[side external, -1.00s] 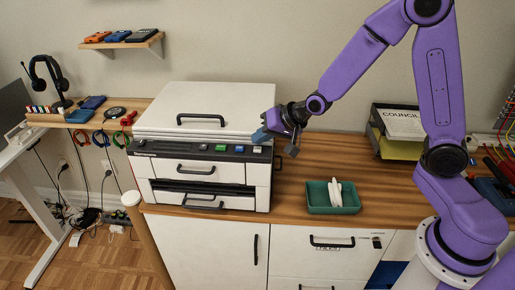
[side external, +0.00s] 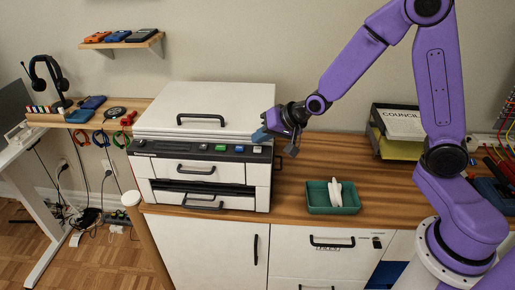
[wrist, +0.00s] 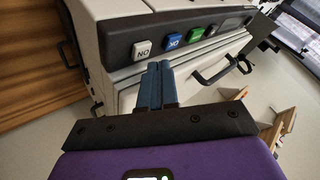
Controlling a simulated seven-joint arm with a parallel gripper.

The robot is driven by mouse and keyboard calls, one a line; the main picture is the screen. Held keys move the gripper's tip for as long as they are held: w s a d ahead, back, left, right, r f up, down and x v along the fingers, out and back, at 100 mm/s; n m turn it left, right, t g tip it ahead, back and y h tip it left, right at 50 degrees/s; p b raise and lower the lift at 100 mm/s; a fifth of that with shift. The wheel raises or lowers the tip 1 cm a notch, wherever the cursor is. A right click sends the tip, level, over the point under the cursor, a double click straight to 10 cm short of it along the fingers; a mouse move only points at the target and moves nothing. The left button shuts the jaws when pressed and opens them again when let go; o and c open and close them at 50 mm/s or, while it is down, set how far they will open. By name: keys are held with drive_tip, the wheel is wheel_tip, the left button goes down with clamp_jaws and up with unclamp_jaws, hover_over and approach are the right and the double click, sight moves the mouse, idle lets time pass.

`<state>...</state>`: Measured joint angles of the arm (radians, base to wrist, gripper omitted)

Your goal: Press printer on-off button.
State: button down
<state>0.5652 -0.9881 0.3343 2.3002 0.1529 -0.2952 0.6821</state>
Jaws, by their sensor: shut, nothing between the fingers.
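The white printer (side external: 170,115) stands on the wooden desktop, with a dark control panel along its upper front. The white on-off button (wrist: 142,49), marked ON, is at one end of the panel. It also shows in the side view (side external: 257,149), just below my gripper. A blue OK button (wrist: 174,41) and a green button (wrist: 196,34) sit beside it. My gripper (side external: 260,136) is shut and empty. In the wrist view its blue fingertips (wrist: 159,68) show close to the panel, near the ON and OK buttons. I cannot tell whether they touch it.
A green tray (side external: 318,209) holding white items sits on the desktop to the right of the printer. A paper tray (side external: 374,129) stands at the back right. A wall shelf (side external: 122,43) is at the upper left. The desktop between printer and green tray is clear.

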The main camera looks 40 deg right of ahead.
sight(261, 149)
drive_tip(key=shift+f, duration=0.1)
idle(0.6)
drive_tip(key=shift+f, duration=0.35)
drive_tip(key=shift+f, duration=0.25)
idle(0.5)
drive_tip(key=shift+r, duration=0.7)
wheel_tip(261, 149, up, 6)
idle(0.7)
